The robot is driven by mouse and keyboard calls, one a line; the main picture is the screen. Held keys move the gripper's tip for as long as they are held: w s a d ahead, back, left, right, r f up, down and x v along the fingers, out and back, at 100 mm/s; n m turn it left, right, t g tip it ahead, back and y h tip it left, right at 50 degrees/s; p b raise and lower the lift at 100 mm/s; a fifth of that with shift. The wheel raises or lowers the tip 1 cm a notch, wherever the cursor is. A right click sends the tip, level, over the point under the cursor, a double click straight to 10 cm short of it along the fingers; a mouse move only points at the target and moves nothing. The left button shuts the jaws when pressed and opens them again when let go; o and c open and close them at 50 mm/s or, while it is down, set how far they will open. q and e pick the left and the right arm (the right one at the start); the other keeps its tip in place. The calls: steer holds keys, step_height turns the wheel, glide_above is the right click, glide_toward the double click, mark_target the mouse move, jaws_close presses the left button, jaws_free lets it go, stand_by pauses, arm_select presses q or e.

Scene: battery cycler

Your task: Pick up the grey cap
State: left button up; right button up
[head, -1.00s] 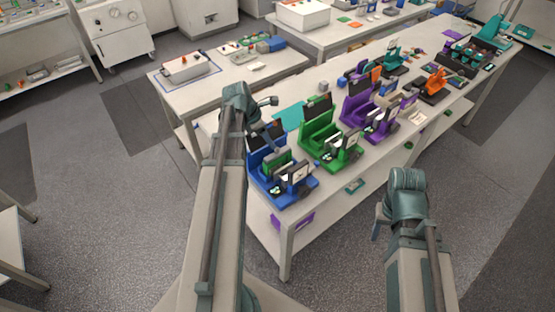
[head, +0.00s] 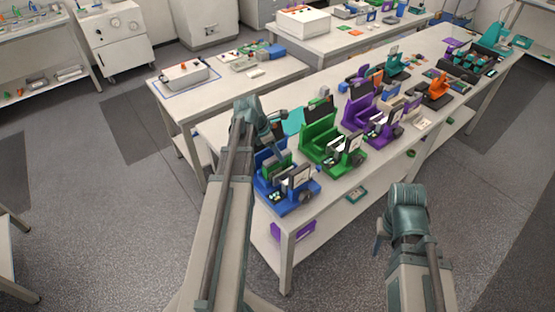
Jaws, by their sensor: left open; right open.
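A small grey piece that looks like the grey cap (head: 325,90) stands on the long white table (head: 300,239), behind the green device. It is too small to make out in detail. My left gripper (head: 278,122) is open at the near left end of this table, above and behind the blue device, to the left of the grey piece and apart from it. My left wrist hides part of the gripper and the table there. My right gripper (head: 378,243) is open, low in front of the table, far from the grey piece, and partly hidden by its own wrist.
A blue device (head: 288,192), a green device (head: 335,152) and a purple device (head: 372,125) stand in a row along the table's front. A teal flat piece (head: 293,121) lies behind them. An orange device (head: 437,88) stands farther along. Floor in front is clear.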

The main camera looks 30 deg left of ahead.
arm_select(q)
jaws_close()
steer(key=shift+r, duration=0.15)
step_height(320, 180, up, 10)
steer(key=p, duration=1)
